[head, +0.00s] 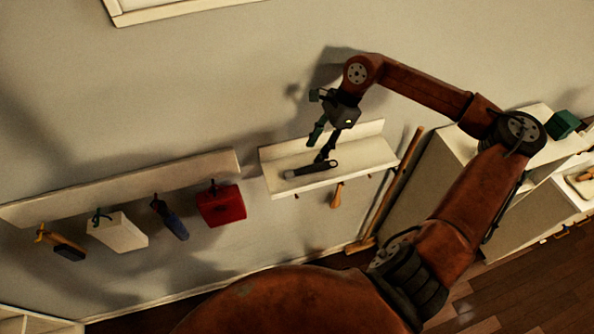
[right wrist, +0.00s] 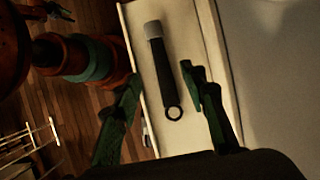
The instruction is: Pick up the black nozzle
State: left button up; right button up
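The black nozzle (head: 312,169) lies flat on the white wall shelf (head: 380,153). In the right wrist view the nozzle (right wrist: 158,68) is a dark tube with a grey end at the top and a ring at the bottom. My right gripper (head: 322,145) is over the shelf, close to the nozzle. In the right wrist view its green fingers (right wrist: 161,80) are open, one on each side of the nozzle's ring end in the picture, with nothing held. Whether they touch the nozzle or shelf I cannot tell. My left gripper does not show.
A rail (head: 130,182) at left carries a red box (head: 221,206), a white item (head: 118,231) and several other hanging things. A wooden-handled tool (head: 336,196) hangs under the shelf. A broom (head: 390,190) leans beside it, near a white cabinet (head: 425,185).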

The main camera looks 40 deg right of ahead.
aim_at(304, 168)
jog(key=shift+w+f, duration=0.25)
jog(key=shift+f, duration=0.35)
jog(key=shift+w+f+b, duration=0.1)
jog(key=shift+f+b, duration=0.05)
jog(key=shift+b, duration=0.15)
jog(key=shift+a+f+p, duration=0.35)
jog(key=shift+a+f, duration=0.05)
jog(key=shift+f, duration=0.2)
jog(key=p+x, duration=0.1)
jog(key=x, duration=0.1)
jog(key=p+x, duration=0.1)
jog(key=x, duration=0.2)
jog(key=shift+a+r+p, duration=0.1)
jog(key=shift+a+p, duration=0.25)
jog(key=shift+p, duration=0.05)
jog(key=shift+a+f, duration=0.1)
jog(key=shift+f, duration=0.4)
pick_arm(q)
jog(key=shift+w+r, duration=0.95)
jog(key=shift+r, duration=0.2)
pick_arm(e)
jog(key=shift+c, duration=0.7)
grip_shut()
